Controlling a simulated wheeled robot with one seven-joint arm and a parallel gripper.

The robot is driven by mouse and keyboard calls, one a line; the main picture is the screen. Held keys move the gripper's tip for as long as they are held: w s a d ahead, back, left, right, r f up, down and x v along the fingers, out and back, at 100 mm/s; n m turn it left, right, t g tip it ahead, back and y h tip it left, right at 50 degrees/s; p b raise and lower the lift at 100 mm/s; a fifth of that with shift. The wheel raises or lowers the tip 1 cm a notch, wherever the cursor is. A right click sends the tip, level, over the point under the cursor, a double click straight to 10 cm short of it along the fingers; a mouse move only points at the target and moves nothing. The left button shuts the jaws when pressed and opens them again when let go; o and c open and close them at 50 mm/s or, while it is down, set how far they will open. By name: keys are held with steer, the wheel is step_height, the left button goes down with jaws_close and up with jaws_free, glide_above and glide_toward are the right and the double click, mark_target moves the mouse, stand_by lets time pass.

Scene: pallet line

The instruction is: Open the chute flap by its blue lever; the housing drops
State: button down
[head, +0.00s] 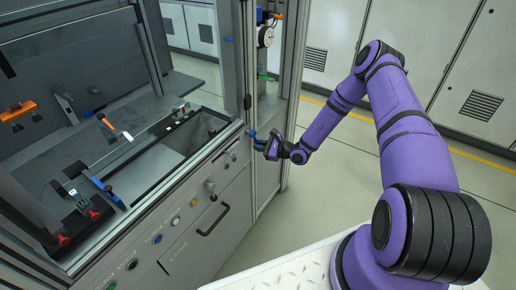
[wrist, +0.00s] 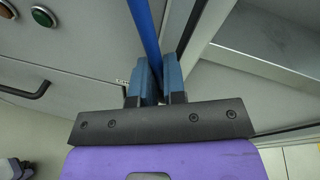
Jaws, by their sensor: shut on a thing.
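My gripper (head: 258,143) is at the right front corner post of the machine, at the end of my purple arm. In the wrist view, its two blue-grey fingers (wrist: 158,72) are shut on a blue lever (wrist: 145,30), a long straight bar running up between them. In the head view only a small bit of the blue lever (head: 251,133) shows by the fingertips. I cannot tell for certain which panel is the chute flap, or its state. No falling housing can be made out.
The grey front panel (head: 180,232) has several buttons and a black handle (head: 213,219). Inside the machine are a dark recess (head: 200,130), an orange-handled part (head: 18,110) and a blue-barred fixture (head: 100,187). Open floor (head: 318,190) lies right of the machine, before grey cabinets (head: 470,70).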

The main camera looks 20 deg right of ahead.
steer(key=shift+w+d+n, duration=0.15)
steer(key=shift+d+n, duration=0.2)
steer(key=shift+n, duration=0.05)
stand_by(0.4)
steer(key=c, duration=1.2)
jaws_free()
steer(key=shift+r, duration=0.1)
steer(key=v, duration=1)
steer(key=shift+s+d+r, duration=0.1)
steer(key=shift+s+d, duration=0.1)
steer(key=shift+s, duration=0.15)
